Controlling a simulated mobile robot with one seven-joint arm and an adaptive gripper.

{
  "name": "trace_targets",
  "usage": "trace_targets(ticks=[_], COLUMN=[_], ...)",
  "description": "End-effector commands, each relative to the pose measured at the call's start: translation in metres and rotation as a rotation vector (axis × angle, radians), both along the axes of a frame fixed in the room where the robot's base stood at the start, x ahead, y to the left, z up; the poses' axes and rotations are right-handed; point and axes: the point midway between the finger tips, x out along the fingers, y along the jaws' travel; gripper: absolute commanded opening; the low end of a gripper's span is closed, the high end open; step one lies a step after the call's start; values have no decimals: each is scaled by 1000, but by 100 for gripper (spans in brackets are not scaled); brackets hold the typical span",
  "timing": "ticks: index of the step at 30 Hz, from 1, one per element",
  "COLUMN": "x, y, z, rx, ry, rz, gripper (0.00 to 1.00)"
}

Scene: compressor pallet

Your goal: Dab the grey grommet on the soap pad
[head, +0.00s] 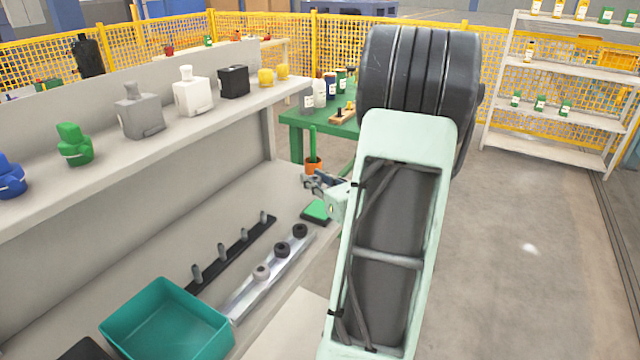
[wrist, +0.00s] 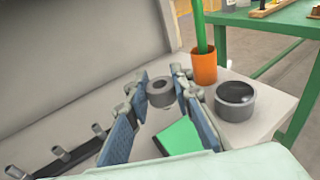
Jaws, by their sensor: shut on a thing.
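My gripper (wrist: 162,95) is shut on the grey grommet (wrist: 160,92), a short thick ring held between the fingertips in the wrist view. In the head view my gripper (head: 322,183) is over the far end of the bench, and the grommet cannot be made out there. The soap pad, a green pad in a dark tray (head: 316,210), lies on the bench just below and nearer than the gripper. The pad (wrist: 178,138) also shows in the wrist view, partly hidden by the right finger. The grommet appears apart from it, held above the bench.
A black peg rail (head: 232,252), a silver rail (head: 245,296) with several grommets and a teal bin (head: 165,318) lie along the bench. A shelf (head: 150,150) overhangs its back.

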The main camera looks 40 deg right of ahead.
Motion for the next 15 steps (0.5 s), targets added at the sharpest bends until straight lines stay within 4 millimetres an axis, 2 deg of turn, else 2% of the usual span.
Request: trace_targets(ticks=[4,15], x=[-7,-7], y=[-11,-11], z=[-1,-23], rx=[2,1], ry=[-3,-1], rz=[-36,-36], gripper=[7,7])
